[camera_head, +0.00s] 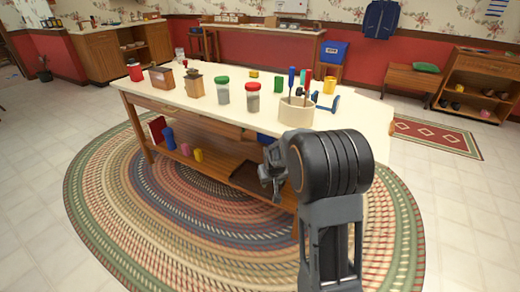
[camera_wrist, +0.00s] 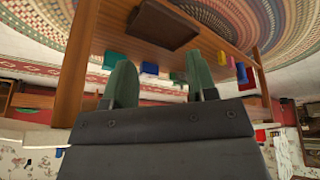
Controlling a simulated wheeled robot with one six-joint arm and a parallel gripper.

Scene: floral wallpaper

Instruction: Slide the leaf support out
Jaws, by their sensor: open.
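The work table (camera_head: 180,103) has a pale top and a wooden frame with a drawer front and a lower shelf. I cannot clearly pick out the leaf support; the wood under the near top edge is partly hidden by my arm. My gripper (camera_head: 268,172) is at the table's near side, below the top's edge and above the lower shelf. In the wrist view, which is upside down, its two green-grey fingers (camera_wrist: 160,82) are apart with nothing seen between them. A wooden table leg (camera_wrist: 80,62) stands to their left in that view.
The lower shelf (camera_head: 215,172) carries a dark tray (camera_head: 246,174), a yellow cup (camera_head: 198,155) and other coloured items. Jars, a pale crock (camera_head: 296,113) of tools and boxes stand on the tabletop. A braided rug (camera_head: 120,215) lies below; the floor at left is clear.

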